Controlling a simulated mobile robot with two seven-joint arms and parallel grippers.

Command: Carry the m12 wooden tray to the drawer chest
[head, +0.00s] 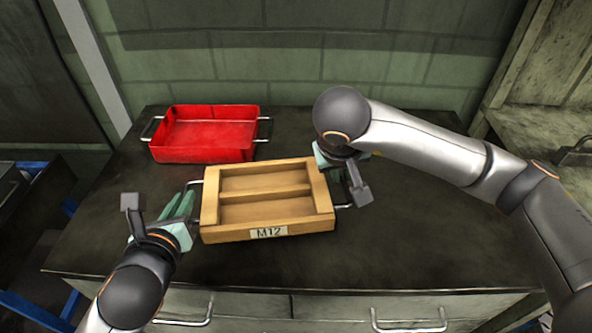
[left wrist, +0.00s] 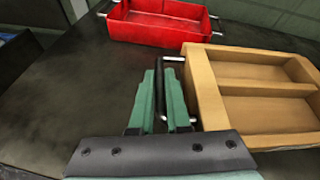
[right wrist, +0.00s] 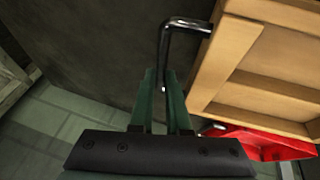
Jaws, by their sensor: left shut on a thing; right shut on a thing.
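The M12 wooden tray (head: 268,235) is a light wooden box with two empty compartments and an M12 label on its front. It is at or just above the dark top of the drawer chest (head: 420,245); I cannot tell whether it touches. My left gripper (head: 190,205) is shut on the tray's left metal handle, which shows between the green fingers in the left wrist view (left wrist: 164,100). My right gripper (head: 335,165) is shut on the right handle, seen in the right wrist view (right wrist: 165,85). The tray looks roughly level.
A red metal tray (head: 205,155) with side handles stands on the chest top behind and left of the wooden tray. A green block wall (head: 290,65) rises behind. The chest top is clear at the right. A wooden shelf unit (head: 550,125) stands at far right.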

